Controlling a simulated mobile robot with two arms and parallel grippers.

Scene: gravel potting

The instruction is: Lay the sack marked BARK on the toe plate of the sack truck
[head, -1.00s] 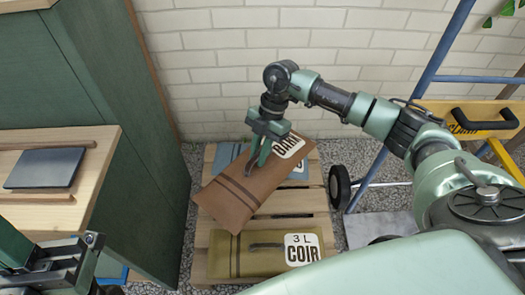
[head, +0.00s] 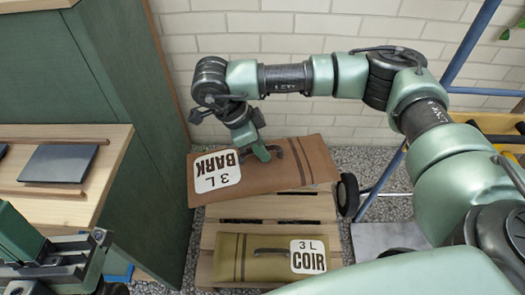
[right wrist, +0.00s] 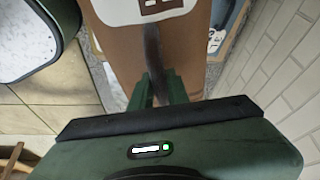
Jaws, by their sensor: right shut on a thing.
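The brown sack marked BARK (head: 265,177) hangs level over the back of the pallet, its label upside down at its left end. My right gripper (head: 264,153) is shut on the sack's dark handle strap. The right wrist view shows the fingers (right wrist: 160,90) around that strap, with the brown sack (right wrist: 120,60) beyond. The sack truck's blue frame (head: 460,55) stands at the right, with a black wheel (head: 347,195). Its grey toe plate (head: 375,240) lies low beside the pallet, partly hidden by my arm. My left gripper (head: 85,262) is at the lower left; its jaw opening is unclear.
An olive COIR sack (head: 270,258) lies on the front of the wooden pallet (head: 225,220). A bluish sack (right wrist: 228,20) shows beside the brown one. A green cabinet (head: 130,110) and a wooden bench (head: 60,205) bound the left; a brick wall (head: 290,40) bounds the back.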

